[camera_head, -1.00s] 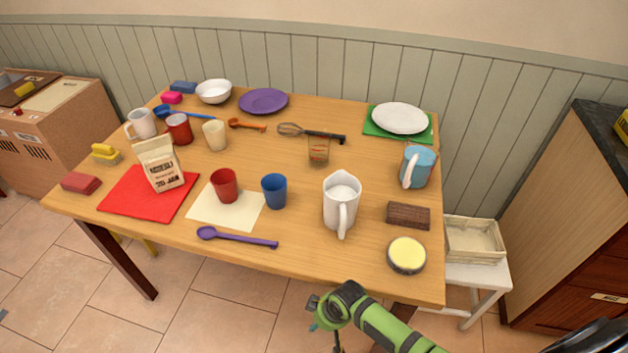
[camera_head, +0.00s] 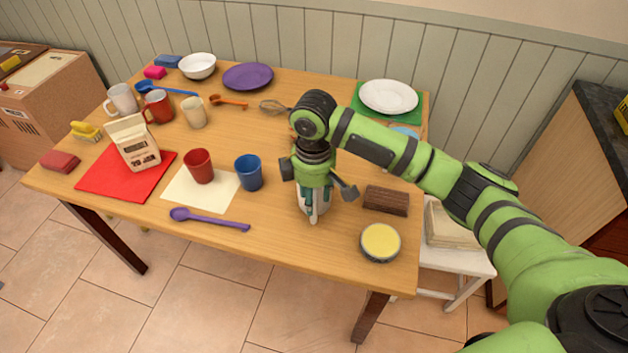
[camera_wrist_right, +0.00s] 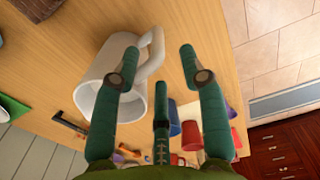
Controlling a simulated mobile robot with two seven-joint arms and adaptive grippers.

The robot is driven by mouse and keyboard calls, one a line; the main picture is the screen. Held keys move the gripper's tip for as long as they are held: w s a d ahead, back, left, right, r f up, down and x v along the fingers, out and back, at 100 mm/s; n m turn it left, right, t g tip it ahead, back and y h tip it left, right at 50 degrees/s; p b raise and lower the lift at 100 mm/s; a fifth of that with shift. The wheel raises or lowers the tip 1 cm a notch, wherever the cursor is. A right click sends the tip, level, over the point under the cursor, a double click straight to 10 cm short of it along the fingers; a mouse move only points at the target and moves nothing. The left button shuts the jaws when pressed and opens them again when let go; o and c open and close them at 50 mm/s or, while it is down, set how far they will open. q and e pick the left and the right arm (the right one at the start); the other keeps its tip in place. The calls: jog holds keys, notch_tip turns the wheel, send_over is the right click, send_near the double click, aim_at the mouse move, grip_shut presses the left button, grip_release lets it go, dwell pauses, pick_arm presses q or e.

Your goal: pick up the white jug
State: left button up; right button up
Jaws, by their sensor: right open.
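The white jug (camera_head: 321,205) stands on the wooden table, mostly hidden in the head view behind my right gripper (camera_head: 312,204). In the wrist view the jug (camera_wrist_right: 98,78) lies left of centre, with its handle between the two fingertips of my right gripper (camera_wrist_right: 160,62). That gripper is open and points down at the jug from above. One fingertip overlaps the gap between the jug's body and handle; whether it touches cannot be told. My left gripper is not in view.
A blue cup (camera_head: 248,172) stands left of the jug. A brown block (camera_head: 386,200) and a round yellow-topped tin (camera_head: 380,242) are to its right. A purple spoon (camera_head: 210,219) lies near the front edge. My right arm largely hides a light blue jug (camera_head: 405,132).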

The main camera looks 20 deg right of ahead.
aim_at(313, 222)
jog(key=shift+w+d+f, duration=0.2)
jog(key=shift+w+f, duration=0.05)
jog(key=shift+w, duration=0.05)
jog(key=shift+f, duration=0.35)
jog(key=f, duration=0.1)
jog(key=f+p, duration=0.1)
jog(key=shift+s+a+f, duration=0.2)
jog(key=shift+s+f, duration=0.15)
jog(key=shift+s, duration=0.05)
notch_tip(313, 222, down, 2)
jog(key=shift+w+f, duration=0.15)
jog(key=shift+f, duration=0.05)
jog(key=shift+w+f, duration=0.1)
jog(key=shift+f, duration=0.15)
grip_shut()
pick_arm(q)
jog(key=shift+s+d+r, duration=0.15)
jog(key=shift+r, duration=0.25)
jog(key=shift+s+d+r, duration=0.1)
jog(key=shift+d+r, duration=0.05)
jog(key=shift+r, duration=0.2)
pick_arm(e)
jog(key=shift+r, duration=0.15)
